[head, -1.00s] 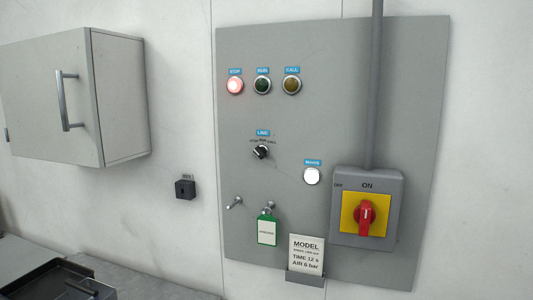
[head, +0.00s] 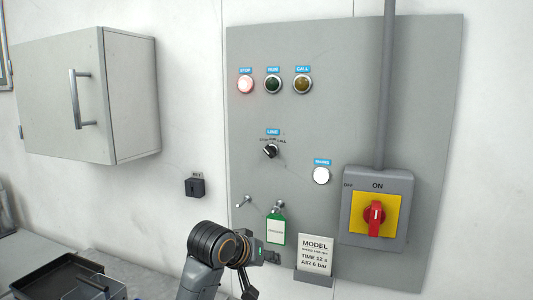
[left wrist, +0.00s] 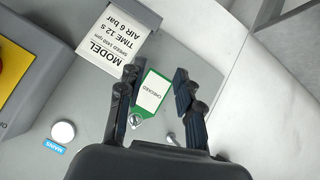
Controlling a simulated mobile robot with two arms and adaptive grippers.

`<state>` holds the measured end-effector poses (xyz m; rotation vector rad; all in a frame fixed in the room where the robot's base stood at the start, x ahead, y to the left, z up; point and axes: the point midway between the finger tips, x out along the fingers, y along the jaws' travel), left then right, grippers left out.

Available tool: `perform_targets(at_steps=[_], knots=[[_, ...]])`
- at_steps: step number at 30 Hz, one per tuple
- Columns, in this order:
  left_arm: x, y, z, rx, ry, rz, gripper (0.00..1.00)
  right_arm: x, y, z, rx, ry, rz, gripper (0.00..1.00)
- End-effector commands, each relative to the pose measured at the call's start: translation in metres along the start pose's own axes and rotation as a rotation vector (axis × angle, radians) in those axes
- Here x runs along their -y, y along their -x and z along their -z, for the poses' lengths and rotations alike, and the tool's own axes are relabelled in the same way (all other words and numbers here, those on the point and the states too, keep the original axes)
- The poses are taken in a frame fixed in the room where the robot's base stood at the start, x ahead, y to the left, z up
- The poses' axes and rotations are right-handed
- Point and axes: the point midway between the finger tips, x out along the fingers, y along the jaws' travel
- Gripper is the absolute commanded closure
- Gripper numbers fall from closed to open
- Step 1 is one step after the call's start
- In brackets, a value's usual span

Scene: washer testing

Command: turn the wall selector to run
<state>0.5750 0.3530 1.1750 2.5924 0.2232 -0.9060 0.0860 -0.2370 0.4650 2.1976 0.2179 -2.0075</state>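The wall selector (head: 270,151) is a small black knob under a blue LINE label on the grey wall panel (head: 345,110). Its small scale seems to read STOP, RUN, CALL; its exact pointing is too small to tell. The STOP lamp (head: 245,85) glows red; the RUN lamp (head: 273,85) is dark green. My left gripper (head: 272,257) is low before the panel, below the selector and apart from it. In the left wrist view, its fingers (left wrist: 157,90) are spread and empty, with the green tag (left wrist: 152,95) between them in the picture. The selector is not visible there.
A red rotary switch (head: 375,217) on yellow stands at right, with a conduit above. A wall cabinet (head: 90,95) is at left, a black tray (head: 95,285) below.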

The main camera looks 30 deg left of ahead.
Motion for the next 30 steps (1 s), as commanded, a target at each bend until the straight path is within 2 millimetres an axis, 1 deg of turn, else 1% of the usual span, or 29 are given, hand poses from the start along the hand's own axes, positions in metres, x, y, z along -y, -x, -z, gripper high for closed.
perform_targets(at_steps=[1, 2, 3, 5, 6, 9, 10, 12, 15, 17, 20, 23, 30], knots=[[-0.002, 0.019, 0.042, -0.057, 0.053, -0.027, 0.65, 0.000, 0.000, 0.000, 0.000, 0.000, 0.000, 0.62], [-0.003, 0.030, 0.061, -0.081, 0.087, -0.045, 0.65, 0.000, 0.000, 0.000, 0.000, 0.000, 0.000, 0.62], [-0.004, 0.045, 0.087, -0.114, 0.129, -0.071, 0.65, 0.000, 0.000, 0.000, 0.000, 0.000, 0.000, 0.62], [-0.005, 0.070, 0.121, -0.158, 0.189, -0.113, 0.65, 0.000, 0.000, 0.000, 0.000, 0.000, 0.000, 0.62], [-0.005, 0.087, 0.142, -0.184, 0.226, -0.140, 0.65, 0.000, 0.000, 0.000, 0.000, 0.000, 0.000, 0.62], [-0.004, 0.126, 0.181, -0.238, 0.302, -0.207, 0.65, 0.000, 0.000, 0.000, 0.000, 0.000, 0.000, 0.62], [-0.004, 0.136, 0.190, -0.250, 0.321, -0.224, 0.65, 0.000, 0.000, 0.000, 0.000, 0.000, 0.000, 0.62], [-0.003, 0.154, 0.204, -0.270, 0.352, -0.256, 0.65, 0.001, 0.000, 0.000, 0.000, 0.000, 0.001, 0.62], [-0.002, 0.169, 0.216, -0.286, 0.378, -0.284, 0.65, 0.001, 0.000, 0.000, 0.000, 0.000, 0.001, 0.62], [-0.002, 0.172, 0.219, -0.289, 0.384, -0.291, 0.65, 0.001, 0.001, 0.000, 0.000, 0.000, 0.001, 0.62], [-0.004, 0.166, 0.223, -0.287, 0.387, -0.293, 0.65, 0.002, 0.004, 0.001, 0.000, 0.000, 0.002, 0.62], [-0.009, 0.152, 0.227, -0.284, 0.387, -0.293, 0.65, 0.002, 0.010, 0.002, -0.001, 0.000, 0.003, 0.62], [-0.020, 0.105, 0.245, -0.284, 0.387, -0.291, 0.65, 0.002, 0.030, 0.004, -0.001, 0.001, 0.004, 0.62]])
